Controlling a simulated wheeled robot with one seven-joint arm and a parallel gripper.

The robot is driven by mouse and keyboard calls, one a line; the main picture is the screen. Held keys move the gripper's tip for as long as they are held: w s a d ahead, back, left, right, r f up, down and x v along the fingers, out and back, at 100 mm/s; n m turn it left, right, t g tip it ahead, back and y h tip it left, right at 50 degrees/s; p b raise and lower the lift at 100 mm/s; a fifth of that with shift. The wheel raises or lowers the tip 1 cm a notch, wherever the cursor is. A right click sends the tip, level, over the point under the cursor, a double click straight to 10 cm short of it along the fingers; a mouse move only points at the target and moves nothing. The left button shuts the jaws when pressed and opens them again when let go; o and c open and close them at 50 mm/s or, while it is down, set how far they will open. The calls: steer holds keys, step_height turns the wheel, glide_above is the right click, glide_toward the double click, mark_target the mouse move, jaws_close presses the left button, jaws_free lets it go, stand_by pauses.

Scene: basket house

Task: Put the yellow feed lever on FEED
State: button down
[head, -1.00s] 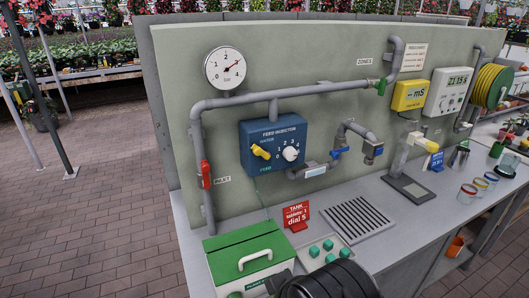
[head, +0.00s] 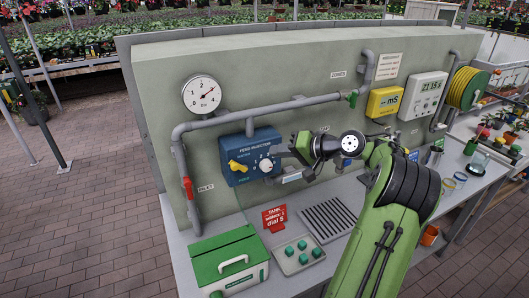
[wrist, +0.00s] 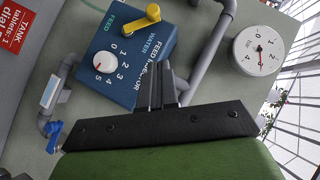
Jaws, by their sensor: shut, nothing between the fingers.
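The blue feed injector box (head: 250,150) hangs on the panel; it also shows in the wrist view (wrist: 128,68). Its yellow feed lever (head: 237,167) is on the left of its face. In the wrist view the lever (wrist: 140,20) lies near the top edge, its thick end slanted toward the WATER side, away from the FEED label (wrist: 116,30). My gripper (head: 284,152) is in front of the box's right side, right of the lever and apart from it. In the wrist view its fingers (wrist: 162,84) are together and empty, overlapping the box's lower right edge.
A white numbered dial (head: 266,166) sits right of the lever. Grey pipes (head: 235,117) run above and left of the box, with a red valve (head: 188,188). A green-lidded box (head: 222,252), red sign (head: 274,218) and tray (head: 310,262) stand on the bench below.

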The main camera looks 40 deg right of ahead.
mark_target(235, 168)
steer(key=shift+w+a+f, duration=0.9)
steer(key=shift+w+f, duration=0.05)
steer(key=shift+w, duration=0.4)
steer(key=shift+w+a+f, duration=0.9)
steer(key=shift+w+f, duration=0.05)
steer(key=shift+w, duration=0.35)
steer(key=shift+w+a+f, duration=0.9)
steer(key=shift+w+f, duration=0.05)
steer(key=shift+w, duration=0.4)
steer(key=shift+w+a+f+n+h+b, duration=0.1)
steer(key=shift+a+n+h+b, duration=0.3)
steer(key=shift+b, duration=0.15)
steer(key=a+h+b, duration=0.1)
steer(key=f+n+g+b, duration=0.1)
steer(key=b, duration=0.1)
steer(key=shift+w+a+h, duration=0.2)
steer(key=shift+a+h, duration=0.15)
steer(key=shift+h, duration=0.05)
steer(key=a+f+n+g+h+b, duration=0.3)
steer(key=f+n+h+b, duration=0.3)
steer(key=b, duration=0.8)
steer(key=h, duration=0.3)
steer(key=shift+w, duration=0.4)
steer(key=shift+f, duration=0.2)
